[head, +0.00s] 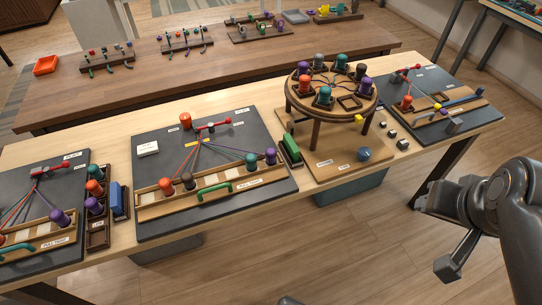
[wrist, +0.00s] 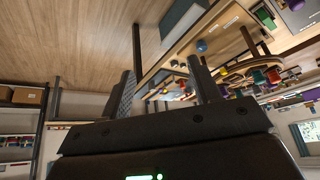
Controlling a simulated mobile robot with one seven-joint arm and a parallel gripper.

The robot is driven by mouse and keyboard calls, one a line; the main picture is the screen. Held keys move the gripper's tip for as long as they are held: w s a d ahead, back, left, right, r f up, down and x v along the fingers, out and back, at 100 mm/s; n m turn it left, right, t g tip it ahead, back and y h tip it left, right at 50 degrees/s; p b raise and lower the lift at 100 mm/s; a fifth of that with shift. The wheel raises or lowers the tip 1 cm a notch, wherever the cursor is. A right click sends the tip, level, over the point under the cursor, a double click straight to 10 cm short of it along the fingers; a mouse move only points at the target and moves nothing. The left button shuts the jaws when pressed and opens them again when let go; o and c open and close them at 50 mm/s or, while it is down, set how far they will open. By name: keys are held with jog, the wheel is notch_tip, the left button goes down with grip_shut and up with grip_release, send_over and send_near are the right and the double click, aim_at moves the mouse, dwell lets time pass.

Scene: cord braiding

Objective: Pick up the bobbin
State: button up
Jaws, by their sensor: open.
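My gripper (head: 435,236) is open and empty at the right of the head view. It is in the air in front of the bench, apart from every bobbin. In the wrist view its two fingers (wrist: 165,78) stand apart with the tilted bench beyond. Several coloured bobbins are in the head view; which one the task means I cannot tell. An orange bobbin (head: 186,120) stands at the back of the middle dark board (head: 150,175). Purple (head: 270,156) and teal (head: 250,162) ones stand at its front right.
A round blue knob (head: 364,154) and a green block (head: 291,148) are beside the stand's legs. Dark boards with cords lie at the left (head: 25,185) and right (head: 445,85). A second table (head: 200,80) stands behind. The floor (head: 330,250) in front is clear.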

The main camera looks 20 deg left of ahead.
jog(key=w+a+r+g+y, duration=0.1)
jog(key=w+a+g, duration=0.1)
jog(key=w+a, duration=0.8)
jog(key=g, duration=0.3)
send_over(271, 150)
notch_tip(271, 150, down, 14)
jog(key=shift+g+h, duration=0.3)
jog(key=shift+h, duration=0.2)
jog(key=f, duration=0.2)
jog(key=s+f, duration=0.1)
jog(key=f, duration=0.2)
jog(key=shift+a+f, duration=0.1)
jog(key=shift+a, duration=0.05)
jog(key=f, duration=0.6)
jog(key=shift+w+d+f, duration=0.2)
jog(key=shift+w, duration=0.2)
jog(key=c, duration=1.1)
